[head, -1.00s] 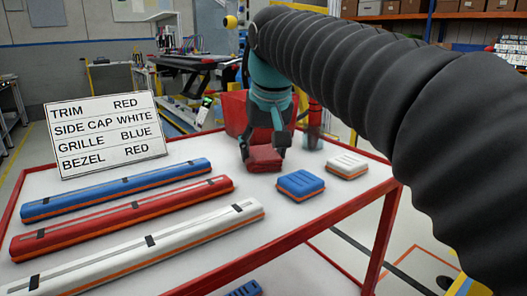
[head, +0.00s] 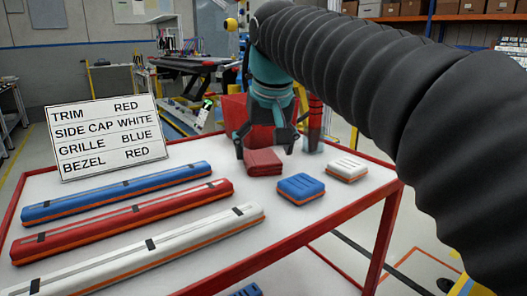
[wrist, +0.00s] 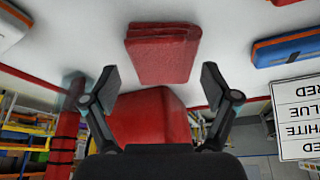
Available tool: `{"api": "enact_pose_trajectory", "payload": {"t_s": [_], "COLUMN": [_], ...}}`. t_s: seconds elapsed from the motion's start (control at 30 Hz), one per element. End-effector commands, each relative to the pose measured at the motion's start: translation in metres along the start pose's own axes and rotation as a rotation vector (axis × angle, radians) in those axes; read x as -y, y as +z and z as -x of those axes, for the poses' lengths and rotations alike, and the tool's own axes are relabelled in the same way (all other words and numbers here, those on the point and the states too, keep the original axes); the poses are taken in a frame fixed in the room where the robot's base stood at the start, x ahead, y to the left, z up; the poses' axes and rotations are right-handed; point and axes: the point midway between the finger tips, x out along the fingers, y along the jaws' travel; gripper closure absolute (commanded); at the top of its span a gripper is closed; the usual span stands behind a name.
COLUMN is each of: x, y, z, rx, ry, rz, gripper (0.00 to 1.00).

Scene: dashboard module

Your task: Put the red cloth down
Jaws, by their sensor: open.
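The red cloth (head: 264,162), a folded flat pad, lies on the white table top (head: 225,262) just behind the blue block. It also shows in the wrist view (wrist: 162,52), beyond the fingertips and apart from them. My gripper (head: 266,146) is open and empty, just behind and above the cloth. In the wrist view its two fingers (wrist: 160,84) are spread wide.
A blue block (head: 301,187) and a white block (head: 347,169) lie right of the cloth. Blue (head: 115,193), red (head: 120,222) and white (head: 150,248) bars lie at left. A sign (head: 108,137) stands behind them. A red bin (head: 235,112) is behind my gripper.

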Motion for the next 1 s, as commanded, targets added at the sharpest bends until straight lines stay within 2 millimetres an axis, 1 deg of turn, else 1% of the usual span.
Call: {"api": "enact_pose_trajectory", "payload": {"t_s": [0.03,0.3,0.4,0.5,0.7,1.0], "x": [0.0,0.0,0.0,0.0,0.0,0.0], "y": [-0.001,-0.002,-0.001,-0.001,0.0,0.0], "z": [0.011,0.066,0.083,0.095,0.108,0.108], "rx": [-0.003,-0.004,-0.003,-0.002,-0.001,0.0], "ry": [0.0,0.0,0.0,0.0,0.0,0.0], "rz": [0.0,0.001,0.001,0.001,0.0,0.0], "gripper": [0.13,0.13,0.13,0.13,0.13,0.13]}}
